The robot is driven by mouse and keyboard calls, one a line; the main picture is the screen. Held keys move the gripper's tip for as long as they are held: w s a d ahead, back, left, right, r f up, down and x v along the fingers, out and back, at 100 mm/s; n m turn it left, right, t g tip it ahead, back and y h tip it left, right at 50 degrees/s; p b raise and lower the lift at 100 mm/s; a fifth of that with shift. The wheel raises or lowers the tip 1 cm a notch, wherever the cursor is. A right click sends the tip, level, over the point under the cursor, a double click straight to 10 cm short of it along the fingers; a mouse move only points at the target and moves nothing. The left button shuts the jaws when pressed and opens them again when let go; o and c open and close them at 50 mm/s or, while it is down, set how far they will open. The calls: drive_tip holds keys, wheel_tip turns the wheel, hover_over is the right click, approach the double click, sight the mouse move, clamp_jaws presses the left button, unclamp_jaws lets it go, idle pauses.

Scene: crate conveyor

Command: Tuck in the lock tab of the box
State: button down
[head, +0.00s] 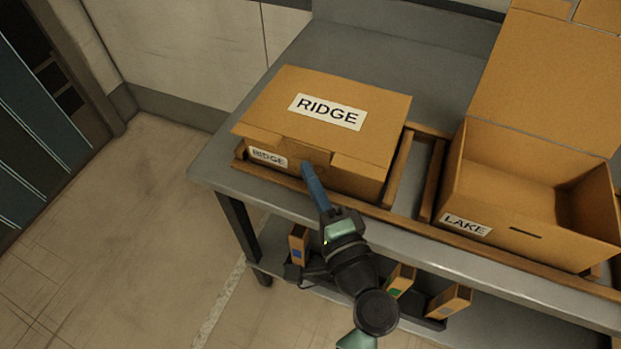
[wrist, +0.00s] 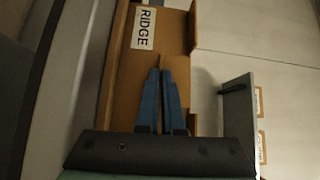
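The cardboard box labelled RIDGE (head: 285,105) stands at the left of the table with its lid down. The lock tab (head: 303,151) is a darker piece at the middle of the lid's front edge; whether any of it is in a slot cannot be made out. My gripper (head: 307,166) is at the front face, just below the tab. In the wrist view, my gripper's blue fingers (wrist: 160,73) are together, with their tips by a thin brown edge near the box front (wrist: 120,82). Whether they touch or pinch it is unclear. The fingertips partly hide that spot.
An open box labelled LAKE (head: 525,236) with its lid up stands to the right on the same grey table (head: 385,62). Wooden rails (head: 430,180) run between and along the boxes. Small boxes sit on the lower shelf. The floor (head: 130,230) at left is clear.

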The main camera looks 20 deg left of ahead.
drive_tip(key=c, duration=1)
unclamp_jaws()
drive_tip(key=b+v, duration=0.1)
drive_tip(key=v, duration=1.2)
